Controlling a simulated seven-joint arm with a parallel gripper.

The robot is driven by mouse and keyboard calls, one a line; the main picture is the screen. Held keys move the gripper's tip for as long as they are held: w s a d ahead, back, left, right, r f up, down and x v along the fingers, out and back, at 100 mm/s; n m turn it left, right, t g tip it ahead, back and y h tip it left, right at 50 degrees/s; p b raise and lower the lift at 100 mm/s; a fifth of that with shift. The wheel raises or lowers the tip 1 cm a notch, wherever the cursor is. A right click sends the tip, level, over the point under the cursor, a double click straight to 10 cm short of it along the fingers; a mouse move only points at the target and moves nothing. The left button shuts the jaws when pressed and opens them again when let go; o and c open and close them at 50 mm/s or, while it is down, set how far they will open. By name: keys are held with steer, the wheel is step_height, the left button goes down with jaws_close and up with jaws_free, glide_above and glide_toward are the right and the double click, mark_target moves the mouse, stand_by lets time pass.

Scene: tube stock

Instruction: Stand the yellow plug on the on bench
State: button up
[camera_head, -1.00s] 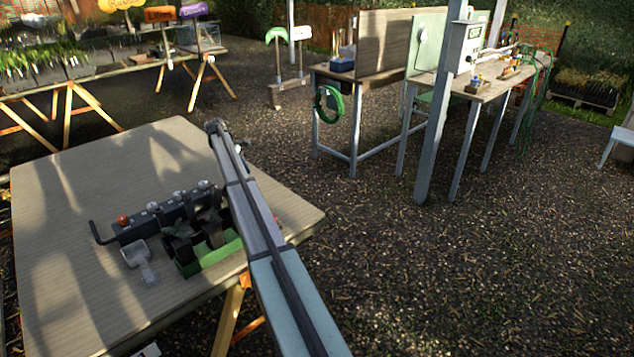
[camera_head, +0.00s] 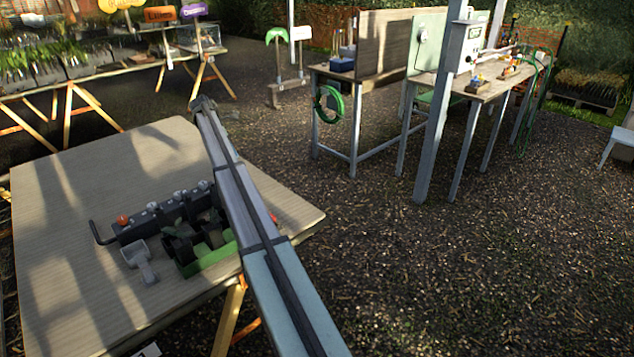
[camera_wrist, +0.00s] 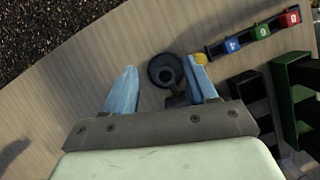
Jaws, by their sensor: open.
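My gripper (camera_wrist: 163,66) is open, with its two blue fingers apart above the wooden bench top (camera_wrist: 75,85). A small rounded yellow thing (camera_wrist: 201,58), which looks like the yellow plug, shows at the tip of the right finger. The finger covers part of it, so I cannot tell whether they touch or whether it is upright. A dark round piece with a ring-shaped top (camera_wrist: 165,71) lies in view between the fingers. In the head view the bench (camera_head: 75,200) is at the left. The plug and my gripper do not show there; my arm crosses the bench's right side.
A dark strip with numbered blue, green and red tags (camera_wrist: 262,31) lies near the gripper. Green (camera_wrist: 293,100) and black (camera_wrist: 245,90) holders stand at the right. The head view shows a dark rack (camera_head: 160,217), a green tray (camera_head: 215,257) and a grey scoop (camera_head: 141,260). The bench's left part is clear.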

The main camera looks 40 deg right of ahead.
steer(key=f, duration=0.3)
steer(key=a+f, duration=0.1)
steer(key=f, duration=0.2)
steer(key=w+a+f, duration=0.1)
steer(key=f, duration=0.2)
steer(key=shift+a, duration=0.1)
steer(key=v, duration=1.3)
steer(key=s+d+f+m+t+h, duration=0.1)
steer(key=s+d+f+m, duration=0.2)
steer(key=s+d+f, duration=0.4)
steer(key=s+d+f+m+t+h, duration=0.1)
steer(key=s+d+f, duration=0.5)
steer(key=d, duration=1)
steer(key=s+d+f+m+t+h, duration=0.2)
steer(key=s+d+f+m, duration=0.2)
steer(key=s+d+f, duration=0.3)
steer(key=shift+s+d+f+m, duration=0.3)
steer(key=shift+s+d, duration=0.7)
steer(key=shift+d, duration=1.2)
steer(key=shift+s, duration=0.1)
